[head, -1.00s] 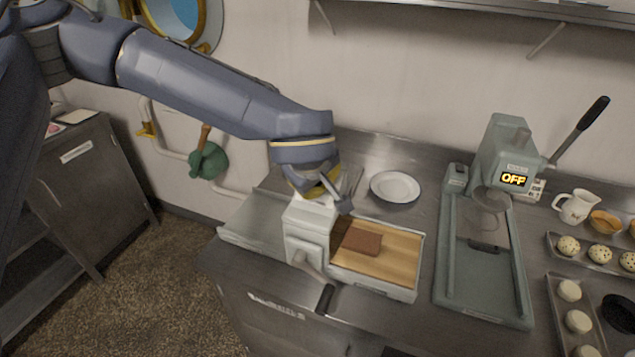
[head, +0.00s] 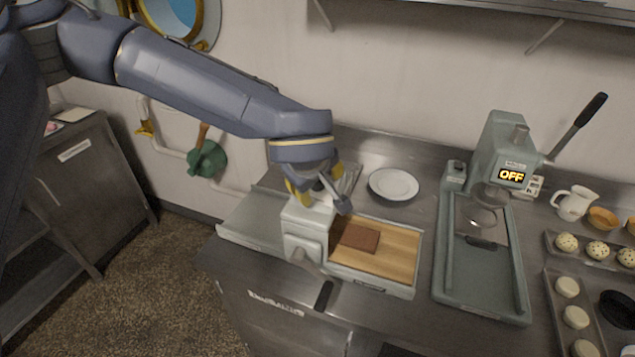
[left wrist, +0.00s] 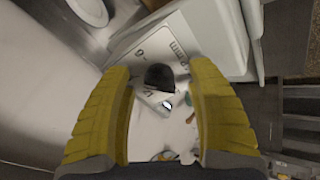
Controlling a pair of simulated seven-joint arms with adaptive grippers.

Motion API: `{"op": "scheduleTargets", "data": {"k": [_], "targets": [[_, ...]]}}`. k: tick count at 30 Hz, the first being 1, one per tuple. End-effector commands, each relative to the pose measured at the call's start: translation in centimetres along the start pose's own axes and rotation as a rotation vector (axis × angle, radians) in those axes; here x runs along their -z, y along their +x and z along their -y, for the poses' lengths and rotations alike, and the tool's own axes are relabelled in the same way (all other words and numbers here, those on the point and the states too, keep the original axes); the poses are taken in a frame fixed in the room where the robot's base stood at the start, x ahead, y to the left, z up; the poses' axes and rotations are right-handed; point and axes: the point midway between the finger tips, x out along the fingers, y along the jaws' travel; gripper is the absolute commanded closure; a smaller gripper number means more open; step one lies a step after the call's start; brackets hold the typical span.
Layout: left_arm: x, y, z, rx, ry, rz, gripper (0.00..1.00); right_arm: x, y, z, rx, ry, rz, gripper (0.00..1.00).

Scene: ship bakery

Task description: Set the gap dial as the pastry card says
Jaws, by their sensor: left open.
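The white dough machine (head: 306,228) stands on the steel counter, with a crank at its front and a wooden board (head: 400,252) to its right. My left gripper (head: 318,197) points down over the machine's top. In the left wrist view, my left gripper (left wrist: 163,105) is open, its yellow fingers on either side of a dark round knob (left wrist: 159,77), apart from it in the picture. I cannot read a pastry card or the dial setting. My right gripper is out of view.
A brown slab (head: 357,237) lies on the board. A white plate (head: 394,184) is behind it. A grey press (head: 500,150) showing "OFF" stands to the right, with its lever up. A jug (head: 573,203) and trays of dough balls (head: 567,243) are at the far right.

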Motion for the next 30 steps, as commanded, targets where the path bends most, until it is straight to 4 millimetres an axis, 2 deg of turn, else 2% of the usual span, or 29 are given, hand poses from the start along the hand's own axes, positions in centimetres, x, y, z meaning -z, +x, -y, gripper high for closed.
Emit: {"op": "scheduleTargets", "data": {"k": [8,21,30], "targets": [[0.2,-1.0,-0.1,-0.002,-0.002,-0.003,0.44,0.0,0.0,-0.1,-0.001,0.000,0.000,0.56],[0.1,-8.2,-0.1,-0.003,-0.001,-0.003,0.44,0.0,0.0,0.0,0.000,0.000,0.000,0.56],[0.0,-11.4,-0.1,0.000,0.000,-0.001,0.44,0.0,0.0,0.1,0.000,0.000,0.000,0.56]]}}
